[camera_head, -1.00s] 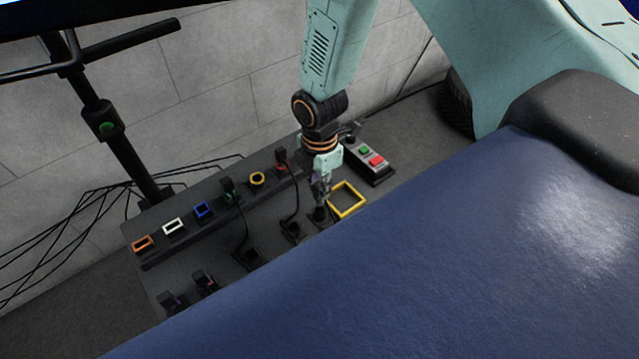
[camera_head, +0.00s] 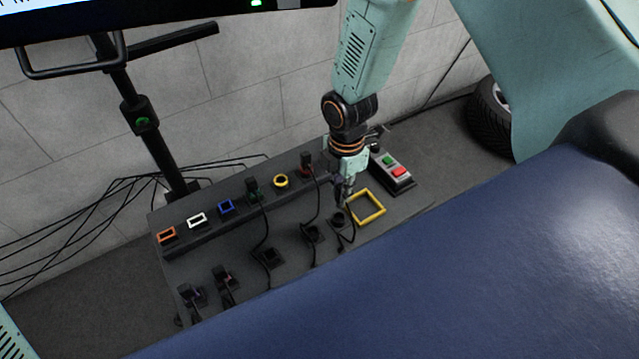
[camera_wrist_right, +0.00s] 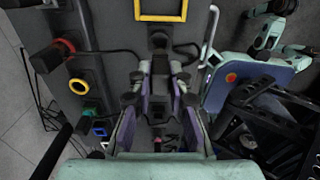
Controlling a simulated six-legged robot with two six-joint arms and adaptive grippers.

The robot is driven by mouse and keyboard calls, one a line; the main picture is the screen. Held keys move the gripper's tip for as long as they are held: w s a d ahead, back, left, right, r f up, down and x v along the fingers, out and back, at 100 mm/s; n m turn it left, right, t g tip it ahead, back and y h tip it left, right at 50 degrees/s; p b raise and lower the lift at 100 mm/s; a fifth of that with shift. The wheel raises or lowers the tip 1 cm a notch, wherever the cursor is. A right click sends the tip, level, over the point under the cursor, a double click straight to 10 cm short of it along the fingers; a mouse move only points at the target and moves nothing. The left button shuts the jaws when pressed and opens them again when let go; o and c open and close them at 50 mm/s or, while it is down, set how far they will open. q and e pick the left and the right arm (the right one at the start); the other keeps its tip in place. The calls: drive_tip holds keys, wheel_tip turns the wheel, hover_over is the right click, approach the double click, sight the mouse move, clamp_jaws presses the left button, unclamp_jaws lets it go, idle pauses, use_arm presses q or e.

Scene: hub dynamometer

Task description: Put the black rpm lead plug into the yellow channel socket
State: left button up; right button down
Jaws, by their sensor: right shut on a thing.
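The yellow channel socket (camera_head: 281,181) is a round yellow ring on the raised strip of the dark panel, between the green and red plugs. It also shows at the left in the right wrist view (camera_wrist_right: 79,86). The gripper is to the right of the yellow socket, close above a black holder (camera_head: 338,216). The plug is apart from the socket. My left gripper is out of view.
A green plug (camera_head: 252,186) and a red plug (camera_head: 306,160) stand in sockets on either side of the yellow ring. Orange, white and blue (camera_head: 227,206) sockets are farther left. A yellow square frame (camera_head: 366,207) and a button box (camera_head: 392,170) lie right. Loose leads cross the panel.

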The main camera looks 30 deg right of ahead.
idle(0.4)
drive_tip(key=w+b, duration=0.3)
drive_tip(key=w, duration=0.4)
drive_tip(key=shift+w+a, duration=0.35)
drive_tip(key=shift+w, duration=0.05)
idle(0.6)
drive_tip(key=a+p, duration=0.2)
drive_tip(key=a, duration=0.5)
drive_tip(key=shift+s+a, duration=0.25)
drive_tip(key=shift+s, duration=0.1)
idle(0.8)
drive_tip(key=shift+w, duration=0.1)
drive_tip(key=w+b, duration=0.3)
drive_tip(key=w, duration=0.4)
drive_tip(key=shift+w+a+b, duration=0.25)
drive_tip(key=shift+w+b, duration=0.05)
idle(0.9)
